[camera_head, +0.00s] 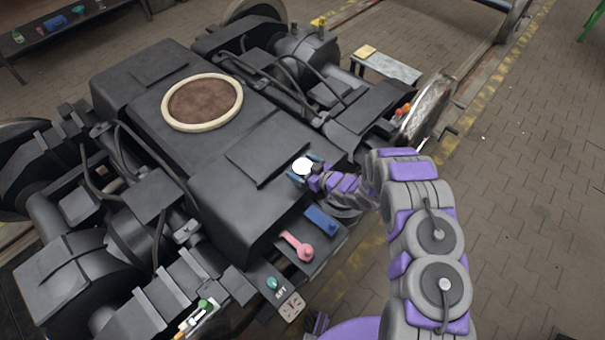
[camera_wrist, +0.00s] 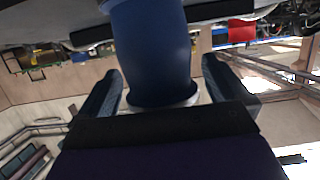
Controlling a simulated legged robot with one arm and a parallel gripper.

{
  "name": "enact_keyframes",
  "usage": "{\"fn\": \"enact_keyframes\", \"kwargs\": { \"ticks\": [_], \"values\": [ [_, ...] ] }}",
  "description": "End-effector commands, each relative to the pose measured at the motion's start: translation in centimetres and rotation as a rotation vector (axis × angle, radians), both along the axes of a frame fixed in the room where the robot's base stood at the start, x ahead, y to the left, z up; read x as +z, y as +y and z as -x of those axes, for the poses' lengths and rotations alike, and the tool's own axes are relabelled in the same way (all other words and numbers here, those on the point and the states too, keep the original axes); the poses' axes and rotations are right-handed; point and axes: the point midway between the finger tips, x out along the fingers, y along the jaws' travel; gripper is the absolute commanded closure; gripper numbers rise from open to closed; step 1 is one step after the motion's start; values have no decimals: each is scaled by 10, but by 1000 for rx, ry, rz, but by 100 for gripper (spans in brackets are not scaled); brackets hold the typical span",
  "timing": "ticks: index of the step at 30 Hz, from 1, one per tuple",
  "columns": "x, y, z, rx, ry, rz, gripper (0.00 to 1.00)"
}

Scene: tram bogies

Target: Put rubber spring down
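The rubber spring (camera_wrist: 150,50) shows in the wrist view as a dark blue cylinder with a pale end disc. In the head view only the white round top of the spring (camera_head: 303,166) shows, between the blue fingertips of my gripper (camera_head: 304,168). They are over the right edge of the dark bogie frame (camera_head: 235,205). The spring's lower end is hidden in the head view, so I cannot tell whether it touches the frame.
A round brown plate with a cream rim (camera_head: 203,102) lies on the bogie. A pink tool (camera_head: 297,246) and a blue block (camera_head: 321,219) lie on a ledge at the front right. A small grey bench (camera_head: 386,66) stands behind. Paved floor (camera_head: 530,200) is open at right.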

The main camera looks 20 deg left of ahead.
Motion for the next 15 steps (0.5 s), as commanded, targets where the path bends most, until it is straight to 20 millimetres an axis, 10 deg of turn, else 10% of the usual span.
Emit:
{"fn": "enact_keyframes", "kwargs": {
  "ticks": [15],
  "values": [
    [0, 0, 0, 0, 1, 0, 50]
  ]
}}
